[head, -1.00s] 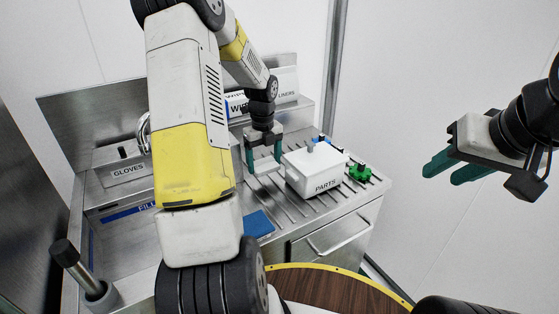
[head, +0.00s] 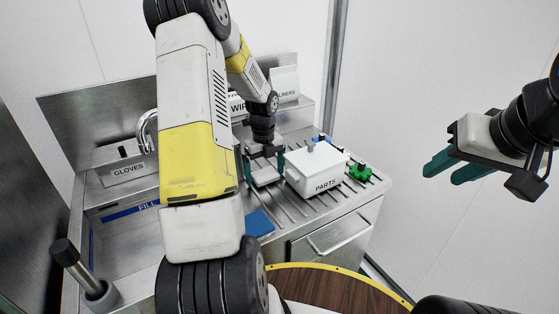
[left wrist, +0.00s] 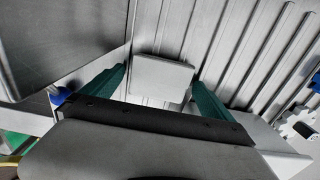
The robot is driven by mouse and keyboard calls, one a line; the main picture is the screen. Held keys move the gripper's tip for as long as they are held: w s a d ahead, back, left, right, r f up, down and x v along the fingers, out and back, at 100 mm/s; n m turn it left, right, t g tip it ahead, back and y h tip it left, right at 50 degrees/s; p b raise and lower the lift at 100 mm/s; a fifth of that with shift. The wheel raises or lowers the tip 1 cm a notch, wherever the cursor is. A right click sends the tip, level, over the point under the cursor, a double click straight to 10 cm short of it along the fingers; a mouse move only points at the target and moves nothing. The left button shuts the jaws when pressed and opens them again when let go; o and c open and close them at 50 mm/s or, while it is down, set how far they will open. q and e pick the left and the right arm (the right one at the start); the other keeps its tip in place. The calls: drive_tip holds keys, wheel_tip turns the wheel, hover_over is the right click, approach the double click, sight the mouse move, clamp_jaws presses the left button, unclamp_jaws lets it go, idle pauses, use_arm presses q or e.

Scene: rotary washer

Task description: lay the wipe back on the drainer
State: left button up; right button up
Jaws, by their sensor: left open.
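A small pale square piece, apparently the wipe (left wrist: 162,78), lies flat on the ribbed drainer (left wrist: 220,45) in the left wrist view. It also shows as a pale patch (head: 265,175) in the head view. My left gripper (head: 264,166) is open above it, with one green finger on either side. In the left wrist view, gaps show between the piece and both fingers of this gripper (left wrist: 160,88). My right gripper (head: 448,170) is open and empty in the air at the right, away from the counter.
A white PARTS box (head: 316,174) stands just right of my left gripper, with a green part (head: 360,172) beyond it. A blue flat piece (head: 259,223) lies at the drainer's front. The sink and GLOVES holder (head: 128,171) are at the left.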

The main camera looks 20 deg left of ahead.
sight(265, 174)
use_arm(q)
drive_tip(key=s+d+r+n+t, duration=0.1)
drive_tip(key=s+d+r+n, duration=0.1)
drive_tip(key=r, duration=0.7)
drive_tip(key=s+d+r+n, duration=0.1)
drive_tip(key=s+r+n, duration=0.15)
drive_tip(key=r, duration=0.65)
drive_tip(key=s+d+r+n+t+h, duration=0.1)
drive_tip(key=s+d+r+n, duration=0.3)
drive_tip(key=s+n, duration=0.5)
drive_tip(key=s+d+r+n+t+h, duration=0.1)
drive_tip(key=s+d+r+n+t, duration=0.3)
drive_tip(key=s+n, duration=0.6)
drive_tip(key=shift+d+r+n, duration=0.7)
drive_tip(key=shift+d+n, duration=0.45)
